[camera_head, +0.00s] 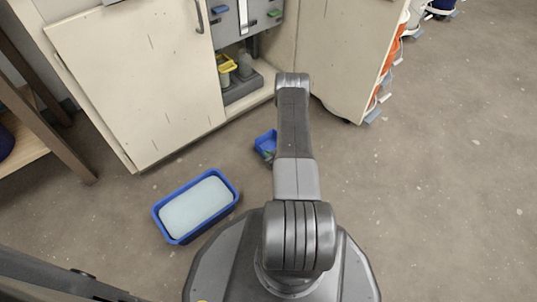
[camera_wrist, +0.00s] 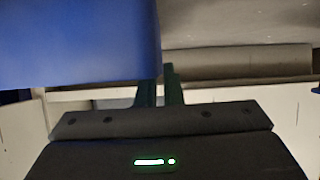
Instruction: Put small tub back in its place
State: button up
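The small tub (camera_head: 264,141) is blue and shows in the head view just left of my arm, in front of the open cabinet; part of it is hidden behind the arm. In the wrist view the blue tub (camera_wrist: 75,40) fills the upper left, very close. My gripper (camera_wrist: 162,80) has its two dark fingers close together at the tub's right edge, with the tub's wall apparently between them. The left fingertip is hidden by the blue wall. In the head view my gripper is mostly hidden by the arm.
A larger blue tub (camera_head: 158,217) with pale contents stands on the floor at left. The open cabinet (camera_head: 140,70) holds a yellow container (camera_head: 226,64) and a dark grey tray (camera_head: 243,88). A wooden stand (camera_head: 40,125) is at far left. The floor at right is clear.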

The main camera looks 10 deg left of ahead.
jog(key=o, duration=0.3)
jog(key=shift+r, duration=0.1)
jog(key=shift+p+v, duration=2.15)
jog(key=shift+v, duration=3.9)
jog(key=shift+w, duration=0.1)
jog(key=b+x, duration=0.4)
jog(key=x, duration=0.8)
jog(key=shift+a+f+b, duration=0.1)
jog(key=shift+f+b, duration=0.1)
jog(key=shift+b, duration=0.15)
notch_tip(320, 180, up, 3)
jog(key=shift+f+p, duration=0.15)
jog(key=shift+p, duration=0.6)
jog(key=shift+r, duration=0.4)
